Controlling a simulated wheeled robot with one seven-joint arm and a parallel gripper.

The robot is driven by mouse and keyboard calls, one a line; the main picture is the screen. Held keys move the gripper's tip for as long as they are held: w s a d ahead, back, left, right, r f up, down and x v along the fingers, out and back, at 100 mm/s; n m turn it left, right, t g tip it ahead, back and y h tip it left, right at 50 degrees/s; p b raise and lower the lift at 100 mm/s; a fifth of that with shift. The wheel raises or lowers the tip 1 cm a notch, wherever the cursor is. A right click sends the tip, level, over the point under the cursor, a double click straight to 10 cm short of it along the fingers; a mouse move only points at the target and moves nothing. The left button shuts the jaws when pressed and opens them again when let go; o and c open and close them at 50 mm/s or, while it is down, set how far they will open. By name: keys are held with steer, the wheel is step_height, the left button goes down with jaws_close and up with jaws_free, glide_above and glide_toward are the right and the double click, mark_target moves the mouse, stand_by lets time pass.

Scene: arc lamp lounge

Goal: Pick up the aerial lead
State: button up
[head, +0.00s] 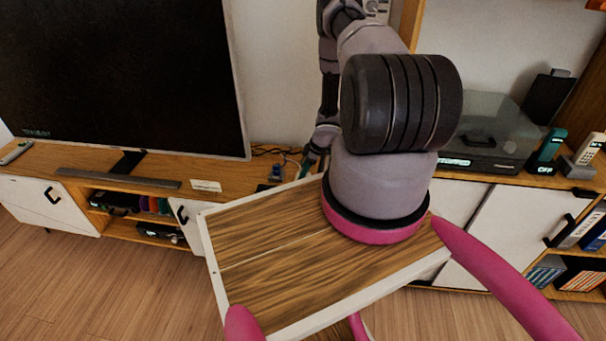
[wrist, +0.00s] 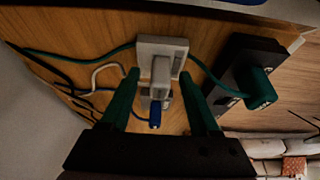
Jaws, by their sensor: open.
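A white plug (wrist: 160,72), possibly the end of the aerial lead, stands at a white socket block (wrist: 146,48) in the middle of the wrist view. I cannot tell for sure which cable is the aerial lead. A blue-tipped plug (wrist: 155,115) shows just below it. My gripper (wrist: 159,78) is open, its two green fingers on either side of the white plug, with nothing clearly held. In the head view my gripper (head: 308,163) is small and partly hidden by my arm, low over the wooden cabinet top.
A dark power strip (wrist: 245,60) with a green plug (wrist: 257,88) lies right of the socket block. Green, white and black cables (wrist: 75,75) run to the left. A television (head: 120,75) stands left on the cabinet (head: 225,178); a record player (head: 490,130) stands right.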

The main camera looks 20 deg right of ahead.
steer(key=shift+f, duration=0.1)
jaws_close()
